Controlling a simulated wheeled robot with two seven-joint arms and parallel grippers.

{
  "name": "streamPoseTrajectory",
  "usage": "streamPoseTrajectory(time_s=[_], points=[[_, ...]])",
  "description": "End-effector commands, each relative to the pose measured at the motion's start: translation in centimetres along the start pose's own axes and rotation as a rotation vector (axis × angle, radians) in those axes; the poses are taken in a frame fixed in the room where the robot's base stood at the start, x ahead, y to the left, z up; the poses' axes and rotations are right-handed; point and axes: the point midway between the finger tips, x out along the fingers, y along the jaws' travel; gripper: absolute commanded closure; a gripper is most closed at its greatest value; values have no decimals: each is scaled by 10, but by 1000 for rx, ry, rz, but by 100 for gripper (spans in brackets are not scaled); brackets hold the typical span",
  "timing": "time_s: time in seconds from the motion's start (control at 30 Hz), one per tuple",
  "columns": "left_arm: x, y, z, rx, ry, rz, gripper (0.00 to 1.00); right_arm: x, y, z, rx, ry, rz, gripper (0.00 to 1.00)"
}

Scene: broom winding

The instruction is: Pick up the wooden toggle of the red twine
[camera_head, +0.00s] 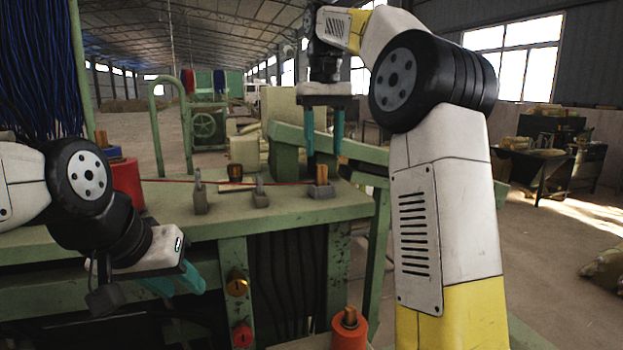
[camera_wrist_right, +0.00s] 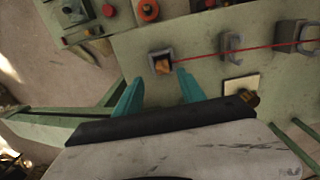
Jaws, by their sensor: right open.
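The wooden toggle (camera_head: 321,174) stands upright in a small grey holder (camera_head: 319,191) on the green bench (camera_head: 290,211). In the right wrist view the toggle (camera_wrist_right: 162,66) sits inside the square grey holder (camera_wrist_right: 152,55). The red twine (camera_wrist_right: 205,54) runs taut from it through grey guides; it also shows in the head view (camera_head: 228,183). My right gripper (camera_head: 323,148) is open, pointing down above the toggle, with one teal finger to each side and nothing between them. My left gripper (camera_head: 176,284) hangs low before the bench; its finger gap is unclear.
Grey guides (camera_head: 200,197) and (camera_head: 260,194) stand along the twine. A red spool (camera_head: 127,182) stands at the bench's left, partly behind my left arm. Blue bristles (camera_head: 38,65) hang at the left. A small dark-and-wooden piece (camera_head: 235,173) lies behind the twine.

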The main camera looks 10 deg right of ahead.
Motion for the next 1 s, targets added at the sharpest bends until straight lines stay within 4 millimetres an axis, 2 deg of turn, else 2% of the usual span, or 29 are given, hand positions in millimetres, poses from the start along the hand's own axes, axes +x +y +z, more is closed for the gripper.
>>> streamPoseTrajectory(time_s=[0.17, 0.47, 0.73, 0.77, 1.0], points=[[0, 0, 0, 0, 0, 0, 64, 12, -2, 1, -1, 0, 0, 53], [0, 0, 0, 0, 0, 0, 64, 51, -6, 3, 1, -1, -1, 53], [0, 0, 0, 0, 0, 0, 64, 55, -6, 2, 0, 2, -1, 53], [0, 0, 0, 0, 0, 0, 64, 55, -6, 2, 0, 2, -1, 55], [0, 0, 0, 0, 0, 0, 64, 55, -6, 2, 0, 2, -1, 100]])
